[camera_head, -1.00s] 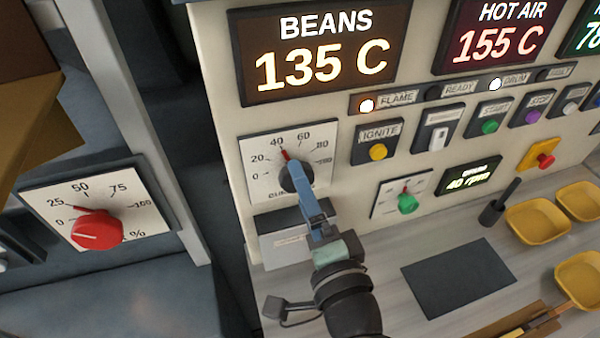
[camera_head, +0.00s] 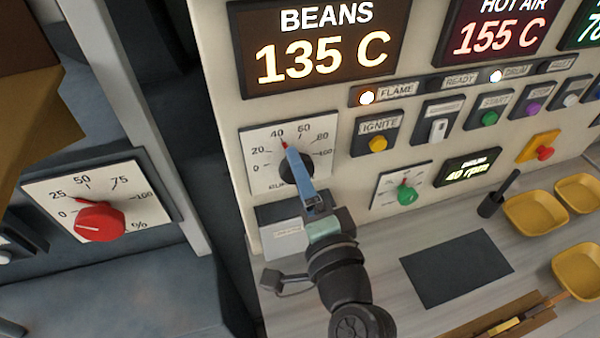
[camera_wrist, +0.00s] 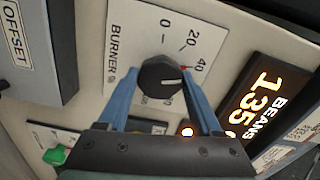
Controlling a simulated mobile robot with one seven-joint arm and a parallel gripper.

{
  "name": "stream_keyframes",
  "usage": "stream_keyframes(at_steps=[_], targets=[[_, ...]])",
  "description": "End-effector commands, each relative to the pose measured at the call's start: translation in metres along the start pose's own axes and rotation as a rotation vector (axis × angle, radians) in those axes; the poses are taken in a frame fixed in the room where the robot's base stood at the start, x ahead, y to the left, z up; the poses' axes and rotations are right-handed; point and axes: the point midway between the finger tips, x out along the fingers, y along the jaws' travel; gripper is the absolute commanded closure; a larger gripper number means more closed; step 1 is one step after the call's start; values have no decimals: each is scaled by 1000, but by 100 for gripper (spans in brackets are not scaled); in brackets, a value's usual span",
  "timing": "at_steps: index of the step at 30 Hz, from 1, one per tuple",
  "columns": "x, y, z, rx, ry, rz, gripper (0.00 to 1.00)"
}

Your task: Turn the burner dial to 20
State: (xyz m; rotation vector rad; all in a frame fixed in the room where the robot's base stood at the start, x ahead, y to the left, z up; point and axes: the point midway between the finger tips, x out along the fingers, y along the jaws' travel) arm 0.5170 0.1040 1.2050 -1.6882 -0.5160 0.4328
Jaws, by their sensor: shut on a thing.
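The burner dial (camera_head: 263,180) is a white scale plate on the cream panel with a black round knob and a red pointer. The pointer is close to the 40 mark. My gripper (camera_head: 290,158) has its blue fingers at the knob, one finger largely covering the other in the head view. In the wrist view the black knob (camera_wrist: 160,78) sits between the two blue fingers, and my gripper (camera_wrist: 163,84) is shut on it. The red pointer tip shows beside 40 there. The fingers and arm hide part of the lower scale in the head view.
A second dial with a red knob (camera_head: 101,222) stands at left. A smaller dial with a green knob (camera_head: 406,194) and the ignite button (camera_head: 378,143) are right of the burner dial. Yellow trays (camera_head: 535,222) and a dark mat (camera_head: 455,268) lie on the counter below.

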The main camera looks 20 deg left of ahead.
Motion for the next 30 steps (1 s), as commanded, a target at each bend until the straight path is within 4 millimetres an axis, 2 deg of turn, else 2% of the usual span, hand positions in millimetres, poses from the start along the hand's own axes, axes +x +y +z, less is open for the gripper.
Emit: stream_keyframes(at_steps=[11, 30], targets=[[0, 3, 0, -83, 1, -1, 89], [0, 4, 0, -553, 1, 0, 89]])
